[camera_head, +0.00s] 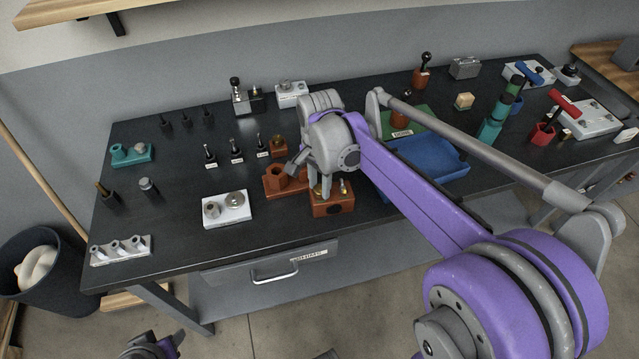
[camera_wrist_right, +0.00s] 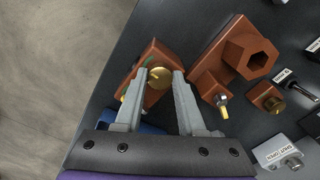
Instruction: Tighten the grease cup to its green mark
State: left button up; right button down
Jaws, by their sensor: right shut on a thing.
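The grease cup is a round brass cap (camera_wrist_right: 158,77) on top of a small rust-red block (camera_head: 333,208) at the table's front edge. My right gripper (camera_head: 325,190) comes down over this block. In the right wrist view the two grey fingers (camera_wrist_right: 160,78) stand on either side of the cap, shut on it. A small green mark (camera_wrist_right: 149,62) shows on the block beside the cap; how the cap lines up with it is too small to tell. Part of my left gripper (camera_head: 158,346) shows at the bottom edge of the head view; its fingers are unclear.
A larger rust-red fixture with a hex socket (camera_wrist_right: 250,57) stands close beside the block. A white plate with fittings (camera_head: 227,209) lies to the left. A blue tray (camera_head: 430,160) lies behind my right arm. The front-left tabletop has bare room.

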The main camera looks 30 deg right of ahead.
aim_at(320, 189)
jog(key=c, duration=0.5)
grip_release()
notch_tip(320, 189, up, 11)
jog(key=shift+p, duration=0.4)
jog(key=shift+s+f, duration=0.1)
jog(key=s+a+f+n+t, duration=0.2)
jog(key=s+a+f+n, duration=0.1)
jog(key=s+f+n, duration=0.3)
jog(key=s+a+f+n+t, duration=0.3)
jog(key=s+f+n, duration=0.4)
jog(key=s+n, duration=0.1)
jog(key=shift+s+a+n+p, duration=0.3)
jog(key=shift+s+n+p, duration=0.1)
